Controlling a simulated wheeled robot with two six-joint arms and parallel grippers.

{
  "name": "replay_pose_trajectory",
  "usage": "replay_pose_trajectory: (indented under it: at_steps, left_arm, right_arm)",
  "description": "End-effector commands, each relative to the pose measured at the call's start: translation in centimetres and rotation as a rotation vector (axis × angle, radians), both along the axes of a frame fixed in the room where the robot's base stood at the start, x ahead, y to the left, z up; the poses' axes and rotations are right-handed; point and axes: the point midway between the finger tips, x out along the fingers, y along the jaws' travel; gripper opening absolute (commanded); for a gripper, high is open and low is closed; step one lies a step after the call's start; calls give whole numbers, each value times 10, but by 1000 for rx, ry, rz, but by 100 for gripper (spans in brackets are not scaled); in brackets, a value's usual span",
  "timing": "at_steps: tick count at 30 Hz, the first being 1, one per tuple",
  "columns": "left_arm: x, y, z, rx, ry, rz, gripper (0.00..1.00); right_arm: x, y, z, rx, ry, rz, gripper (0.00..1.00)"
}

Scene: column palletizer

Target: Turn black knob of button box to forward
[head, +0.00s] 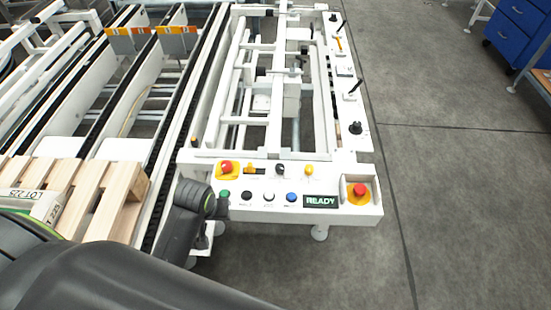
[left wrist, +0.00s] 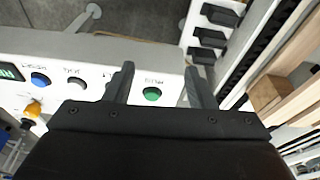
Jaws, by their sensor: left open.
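The white button box (head: 330,207) stands at the near end of the white machine frame. Its black knob (head: 280,170) is in the upper row, between a yellow switch and a yellow lamp; its pointing direction is too small to tell. My left gripper (head: 214,207) is at the box's left front corner, left of and nearer than the knob. In the left wrist view the gripper (left wrist: 158,85) is open and empty, with the green button (left wrist: 152,94) showing between its fingers. The knob does not show there. My right gripper is not in view.
A red emergency button (head: 226,167) and another (head: 360,190) flank the panel. Black (head: 247,195), white (head: 269,196) and blue (head: 291,197) buttons line the lower row beside the READY display (head: 320,202). A wooden pallet (head: 115,190) lies left.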

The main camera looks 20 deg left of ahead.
Motion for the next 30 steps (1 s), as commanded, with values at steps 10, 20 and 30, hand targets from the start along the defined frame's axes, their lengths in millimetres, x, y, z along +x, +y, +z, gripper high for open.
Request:
replay_pose_trajectory:
  at_steps: [10, 20, 30]
  left_arm:
    - [128, -47, 50, -116, 81, 280, 50]
    - [219, -95, 118, -144, 171, 519, 50]
    - [241, -110, 140, -136, 201, 604, 50]
  right_arm:
    - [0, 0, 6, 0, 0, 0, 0]
    - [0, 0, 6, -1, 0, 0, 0]
    - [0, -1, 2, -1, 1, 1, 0]
